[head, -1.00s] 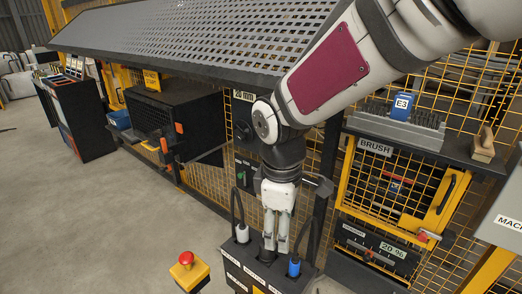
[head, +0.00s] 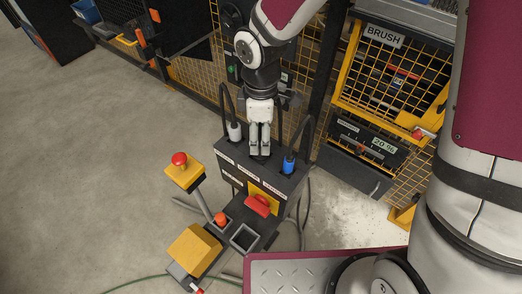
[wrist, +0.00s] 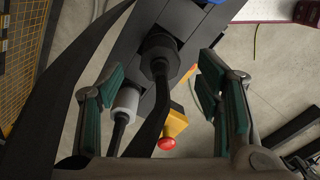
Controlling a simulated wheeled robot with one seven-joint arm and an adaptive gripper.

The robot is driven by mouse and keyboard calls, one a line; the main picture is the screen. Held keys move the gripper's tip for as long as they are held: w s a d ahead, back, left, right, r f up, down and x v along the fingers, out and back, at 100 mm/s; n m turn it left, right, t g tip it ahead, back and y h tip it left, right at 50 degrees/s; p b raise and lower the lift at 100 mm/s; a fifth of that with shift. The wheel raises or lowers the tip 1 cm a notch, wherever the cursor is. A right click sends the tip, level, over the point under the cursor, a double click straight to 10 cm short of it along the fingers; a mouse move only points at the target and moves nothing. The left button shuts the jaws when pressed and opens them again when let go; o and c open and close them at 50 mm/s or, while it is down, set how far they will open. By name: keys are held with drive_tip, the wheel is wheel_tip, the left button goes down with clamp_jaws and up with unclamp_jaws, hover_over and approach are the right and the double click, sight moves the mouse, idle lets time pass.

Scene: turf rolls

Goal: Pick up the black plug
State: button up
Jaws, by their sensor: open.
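The black plug (wrist: 160,54) is seated in a dark socket box (wrist: 178,22) in the wrist view, its thick black cable running toward the camera. My gripper (wrist: 158,88) is open, its green-padded fingers on either side of the plug and cable with gaps showing. In the head view my gripper (head: 260,150) points down at the top of the box (head: 262,182), between a white plug (head: 234,131) and a blue plug (head: 289,163). My fingers mostly hide the black plug there.
The white plug (wrist: 126,101) is close to my left finger in the wrist view. A red button on a yellow box (head: 180,160) stands left of the socket box. A yellow mesh cage (head: 395,80) is at the right. Open floor (head: 80,190) lies left.

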sight(261, 159)
drive_tip(key=shift+f, duration=2.6)
drive_tip(key=c, duration=1.3)
